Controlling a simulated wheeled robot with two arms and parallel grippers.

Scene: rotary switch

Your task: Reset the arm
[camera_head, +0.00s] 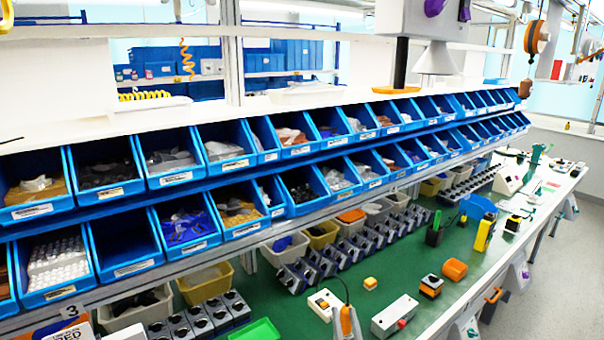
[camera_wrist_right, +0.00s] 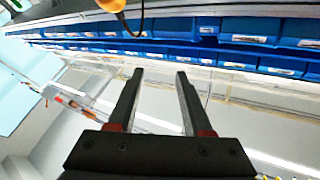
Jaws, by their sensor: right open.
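My right gripper (camera_wrist_right: 158,72) shows in the right wrist view, with its two dark fingers spread apart and nothing between them. Past the fingers are pale surfaces and rows of blue bins. I cannot make out my right gripper clearly in the head view. My left gripper is not in view.
Blue bins (camera_head: 181,225) with parts line the back in two rows. An orange tool (camera_head: 346,322) with a dark cable is at the front. Free green surface lies between them.

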